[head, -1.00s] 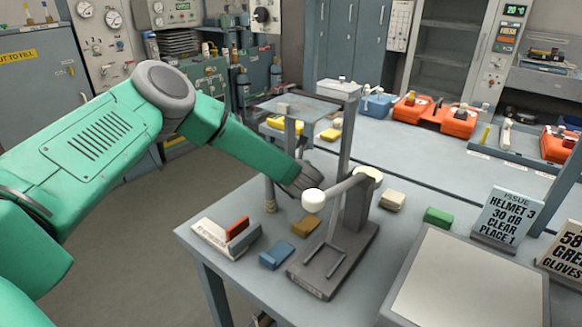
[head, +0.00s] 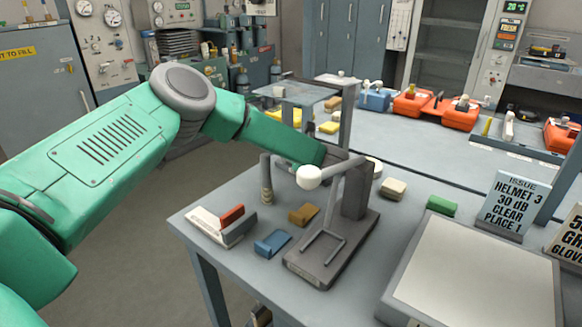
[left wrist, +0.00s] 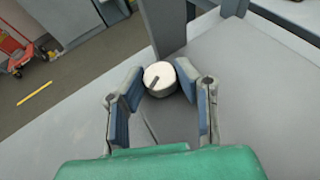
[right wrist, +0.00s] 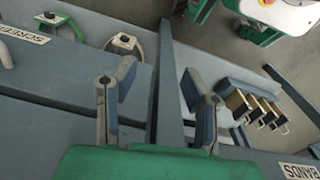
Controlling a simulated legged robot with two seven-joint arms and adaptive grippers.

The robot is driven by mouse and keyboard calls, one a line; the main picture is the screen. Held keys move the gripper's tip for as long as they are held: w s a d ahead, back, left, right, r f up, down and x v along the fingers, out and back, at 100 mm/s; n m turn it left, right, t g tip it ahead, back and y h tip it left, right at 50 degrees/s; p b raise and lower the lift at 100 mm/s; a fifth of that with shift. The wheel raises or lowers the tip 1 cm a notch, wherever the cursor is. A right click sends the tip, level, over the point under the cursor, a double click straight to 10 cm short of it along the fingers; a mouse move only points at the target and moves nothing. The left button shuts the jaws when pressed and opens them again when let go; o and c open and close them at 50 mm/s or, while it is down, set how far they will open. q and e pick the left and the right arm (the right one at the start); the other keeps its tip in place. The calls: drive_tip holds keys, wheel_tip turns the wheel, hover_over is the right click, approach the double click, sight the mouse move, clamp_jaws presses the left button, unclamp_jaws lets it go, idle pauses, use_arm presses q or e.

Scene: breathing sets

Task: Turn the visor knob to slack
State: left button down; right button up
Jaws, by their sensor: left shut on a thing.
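The knob (left wrist: 158,77) has a round white top with a dark pointer line and a grey side. In the left wrist view it sits between the fingers of my left gripper (left wrist: 159,83), which is shut on it. The pointer slants from upper right to lower left. In the head view my left gripper (head: 338,157) is behind the grey stand (head: 335,245) with the white ball-ended bar (head: 310,177), its fingers mostly hidden. A pale disc (head: 376,165) shows beside the stand's upright; I cannot tell whether it is the knob. My right gripper (right wrist: 155,100) is open and empty.
Blue (head: 272,243), brown (head: 303,215) and green (head: 441,205) blocks lie near the stand. A pale-topped tray (head: 475,280) and a helmet sign (head: 503,207) stand right. In the right wrist view, a grey post (right wrist: 169,90) runs behind the right fingers.

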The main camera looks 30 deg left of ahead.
use_arm(q)
drive_tip(key=shift+s+d+f+n+g+b, duration=0.1)
drive_tip(key=shift+d+f+n+g+b, duration=0.25)
drive_tip(key=shift+n+g, duration=0.2)
drive_tip(key=c, duration=1.2)
unclamp_jaws()
drive_tip(key=shift+r, duration=0.15)
drive_tip(key=shift+d+r, duration=0.15)
